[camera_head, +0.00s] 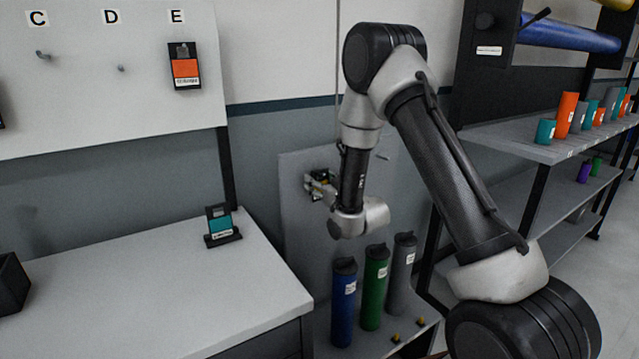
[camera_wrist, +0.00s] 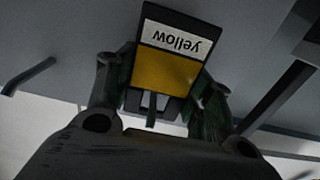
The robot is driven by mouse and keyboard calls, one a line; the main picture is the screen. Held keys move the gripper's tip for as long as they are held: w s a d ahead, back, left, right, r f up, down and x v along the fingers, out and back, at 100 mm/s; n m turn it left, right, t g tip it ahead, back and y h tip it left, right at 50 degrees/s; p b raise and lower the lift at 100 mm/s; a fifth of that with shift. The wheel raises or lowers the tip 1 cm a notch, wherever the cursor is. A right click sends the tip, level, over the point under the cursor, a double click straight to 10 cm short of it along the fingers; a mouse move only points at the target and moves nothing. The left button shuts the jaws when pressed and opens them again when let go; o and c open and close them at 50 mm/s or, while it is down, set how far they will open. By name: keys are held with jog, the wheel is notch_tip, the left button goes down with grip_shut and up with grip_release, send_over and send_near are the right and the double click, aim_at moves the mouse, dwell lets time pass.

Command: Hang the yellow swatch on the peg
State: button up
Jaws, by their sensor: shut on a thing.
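My gripper (camera_head: 320,186) is shut on the yellow swatch (camera_wrist: 166,72), in front of a grey panel low behind my arm. In the wrist view the swatch is a dark card with a yellow patch and a white label reading "yellow" upside down, between both fingers. In the head view the gripper mostly hides it. A thin peg (camera_head: 383,156) sticks out of the grey panel, right of my forearm. The wrist view shows a dark rod like a peg (camera_wrist: 28,76) at left, apart from the swatch. I cannot tell which peg this is.
On the white board, peg C (camera_head: 43,54) and peg D (camera_head: 121,68) are bare; an orange swatch (camera_head: 185,68) hangs under E. A teal swatch (camera_head: 220,222) stands on the white table (camera_head: 150,290). Blue (camera_head: 344,300), green (camera_head: 374,290) and grey rolls (camera_head: 401,265) stand below my gripper. Shelves fill the right.

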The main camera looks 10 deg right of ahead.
jog(key=o, duration=1.1)
jog(key=v, duration=0.7)
jog(key=shift+s+d, duration=0.1)
jog(key=shift+s, duration=0.1)
